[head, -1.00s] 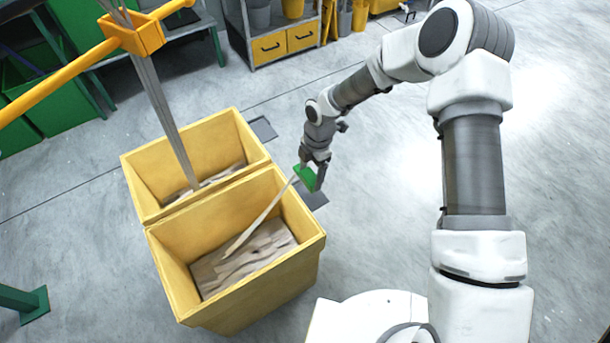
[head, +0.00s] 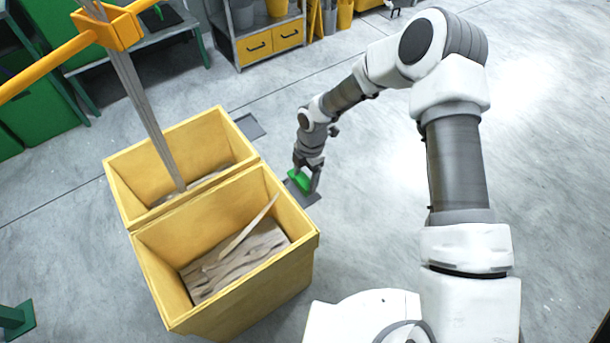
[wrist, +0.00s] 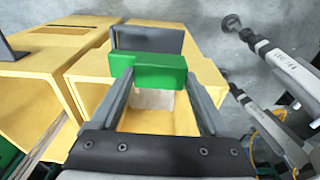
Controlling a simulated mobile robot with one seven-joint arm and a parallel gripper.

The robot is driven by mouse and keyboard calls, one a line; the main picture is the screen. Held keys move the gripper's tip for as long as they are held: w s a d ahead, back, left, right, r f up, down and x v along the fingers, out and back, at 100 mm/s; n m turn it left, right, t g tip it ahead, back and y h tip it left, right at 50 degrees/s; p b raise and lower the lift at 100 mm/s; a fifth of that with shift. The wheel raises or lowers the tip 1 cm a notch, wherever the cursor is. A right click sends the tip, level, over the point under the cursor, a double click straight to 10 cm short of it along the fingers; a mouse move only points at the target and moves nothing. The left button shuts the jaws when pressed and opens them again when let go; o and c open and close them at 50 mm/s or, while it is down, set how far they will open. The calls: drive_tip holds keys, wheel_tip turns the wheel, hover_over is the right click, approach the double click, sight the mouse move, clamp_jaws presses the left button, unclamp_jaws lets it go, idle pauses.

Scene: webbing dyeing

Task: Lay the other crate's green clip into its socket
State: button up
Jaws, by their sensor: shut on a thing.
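The green clip (head: 299,180) is between the fingers of my gripper (head: 304,178), just outside the right wall of the nearer yellow crate (head: 222,290). In the wrist view the green clip (wrist: 148,72) spans the fingertips and my gripper (wrist: 150,84) is shut on it. A dark flat plate (head: 312,198) is under or just behind the clip; in the wrist view the dark plate (wrist: 150,39) shows beyond it. I cannot tell whether they touch. I cannot make out a socket. Pale webbing (head: 235,265) lies in the nearer crate, with one strip (head: 250,228) slanting up towards the clip side.
The farther yellow crate (head: 130,170) adjoins the nearer one, with grey webbing (head: 140,95) hanging into it from an orange frame (head: 103,28). Another dark plate (head: 249,126) is beside it. A shelf with drawers (head: 257,49) stands behind. Floor at right is clear.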

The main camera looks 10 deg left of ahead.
drive_tip(key=shift+f+b, duration=1.3)
drive_tip(key=shift+f, duration=0.65)
drive_tip(key=o, duration=1.2)
drive_tip(key=shift+o, duration=0.2)
drive_tip(key=shift+r, duration=0.1)
